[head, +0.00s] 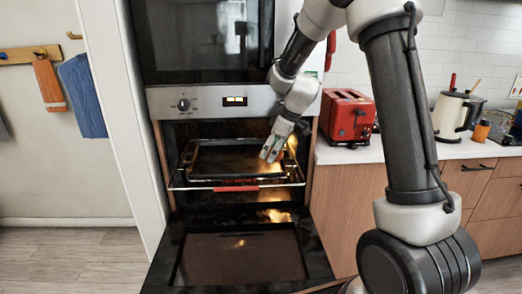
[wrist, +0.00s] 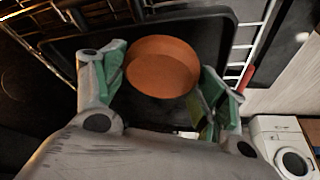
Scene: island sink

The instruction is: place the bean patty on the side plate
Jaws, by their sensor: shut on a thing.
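An orange-brown round disc, which I take as the bean patty (wrist: 162,66), sits between the green-padded fingers of my gripper (wrist: 164,80) in the wrist view. The gripper is shut on its sides. In the head view my gripper (head: 270,155) reaches into the open oven, at the right part of a dark baking tray (head: 215,168) on a pulled-out rack. The tray (wrist: 70,45) also lies behind the patty in the wrist view. I cannot tell whether the patty touches the tray. The patty cannot be made out in the head view. I see no side plate.
The oven door (head: 240,258) hangs open below the rack, which has a red front strip (head: 236,188). Oven walls enclose the gripper's sides. To the right, a counter holds a red toaster (head: 348,116) and a white kettle (head: 452,114). Floor at left is clear.

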